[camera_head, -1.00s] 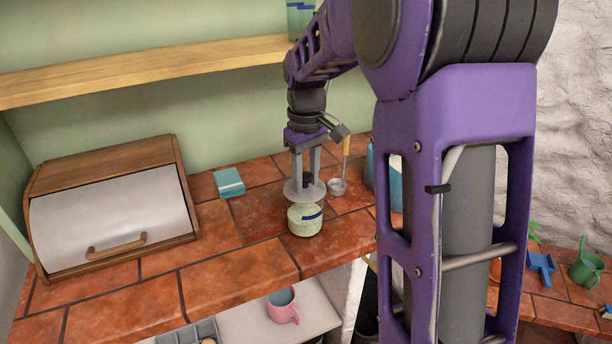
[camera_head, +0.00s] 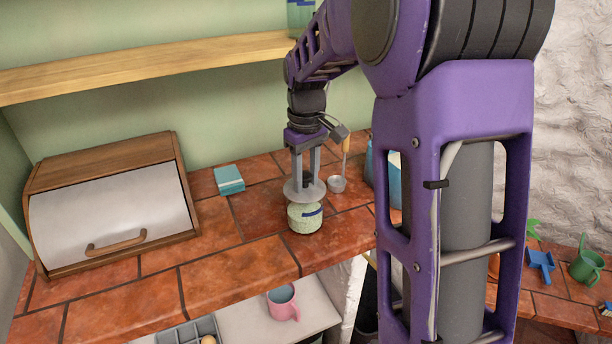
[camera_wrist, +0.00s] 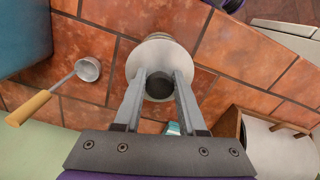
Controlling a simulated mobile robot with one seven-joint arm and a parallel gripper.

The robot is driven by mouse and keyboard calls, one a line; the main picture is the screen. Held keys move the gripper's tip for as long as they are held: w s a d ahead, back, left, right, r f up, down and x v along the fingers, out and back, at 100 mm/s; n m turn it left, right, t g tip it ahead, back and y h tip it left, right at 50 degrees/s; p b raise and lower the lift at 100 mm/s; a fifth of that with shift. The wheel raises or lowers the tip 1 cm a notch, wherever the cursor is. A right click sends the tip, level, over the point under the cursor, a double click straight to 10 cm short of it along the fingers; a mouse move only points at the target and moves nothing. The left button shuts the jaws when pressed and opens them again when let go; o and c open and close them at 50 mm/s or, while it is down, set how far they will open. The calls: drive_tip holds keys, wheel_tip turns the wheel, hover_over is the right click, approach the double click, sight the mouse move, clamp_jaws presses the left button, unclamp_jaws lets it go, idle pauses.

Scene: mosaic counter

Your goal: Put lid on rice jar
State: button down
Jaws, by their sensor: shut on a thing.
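The rice jar (camera_head: 304,222), pale green and speckled with a dark blue mark, stands upright on the tiled counter. The lid (camera_head: 317,190) is a light grey disc with a dark knob (camera_wrist: 159,86). My gripper (camera_head: 305,182) points down and is shut on the lid's knob, with a finger on each side.
A blue container (camera_head: 394,188) stands farther right. A teal box (camera_head: 229,180) and a bread box (camera_head: 112,205) are left. The counter's front edge is near the jar.

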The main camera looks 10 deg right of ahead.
drive_tip(key=shift+f, duration=0.1)
unclamp_jaws()
idle(0.6)
drive_tip(key=shift+r+p, duration=1.6)
drive_tip(key=shift+r, duration=1.95)
drive_tip(key=shift+a, duration=0.1)
